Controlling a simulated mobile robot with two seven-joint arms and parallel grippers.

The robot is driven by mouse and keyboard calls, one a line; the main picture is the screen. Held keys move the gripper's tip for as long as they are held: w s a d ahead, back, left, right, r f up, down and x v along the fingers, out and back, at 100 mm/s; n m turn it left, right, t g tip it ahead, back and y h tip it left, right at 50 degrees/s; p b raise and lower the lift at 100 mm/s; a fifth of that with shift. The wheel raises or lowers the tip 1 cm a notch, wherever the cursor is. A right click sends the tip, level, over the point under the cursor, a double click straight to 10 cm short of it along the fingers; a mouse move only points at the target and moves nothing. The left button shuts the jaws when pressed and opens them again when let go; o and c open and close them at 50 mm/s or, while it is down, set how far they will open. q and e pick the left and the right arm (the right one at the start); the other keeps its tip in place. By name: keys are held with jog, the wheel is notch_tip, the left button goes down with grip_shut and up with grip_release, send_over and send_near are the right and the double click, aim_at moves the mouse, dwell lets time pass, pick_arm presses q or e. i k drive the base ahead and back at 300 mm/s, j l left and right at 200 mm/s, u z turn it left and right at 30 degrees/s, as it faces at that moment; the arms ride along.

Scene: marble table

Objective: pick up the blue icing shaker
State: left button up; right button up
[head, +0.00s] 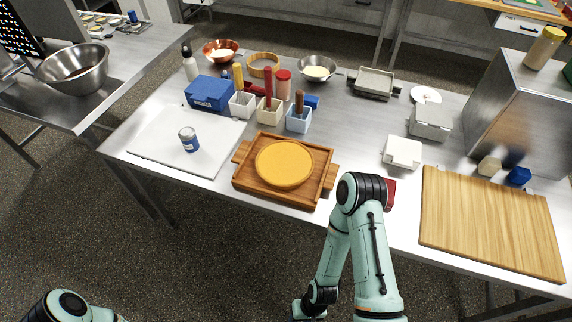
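A small can-like shaker with a blue body and a pale grey top (189,140) stands upright on the white mat (150,150) at the table's left. It looks like the blue icing shaker, though its label is too small to read. Nothing touches it. My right arm rises at the lower middle, in front of the table, with its elbow over the front edge. Its gripper is not visible. Only a piece of my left arm shows at the bottom left corner, and its gripper is out of the picture.
A wooden tray with a round yellow cake (284,163) lies right of the mat. Behind stand a blue box (209,93), white holders with coloured-handled tools (270,108), and bowls (317,69). A cutting board (490,220) lies at right. A red object (391,191) is partly hidden behind my right elbow.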

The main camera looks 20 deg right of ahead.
aim_at(187, 135)
jog(key=i+j+z, duration=0.15)
jog(key=j, duration=0.2)
jog(key=i+j+z, duration=0.1)
jog(key=j, duration=0.25)
jog(key=i+j+z, duration=0.15)
jog(key=j, duration=0.25)
jog(key=i+j+z, duration=0.15)
jog(key=j, duration=0.25)
jog(key=i+j+z, duration=0.15)
jog(key=j, duration=0.25)
jog(key=i+j+z, duration=0.1)
jog(key=j, duration=0.35)
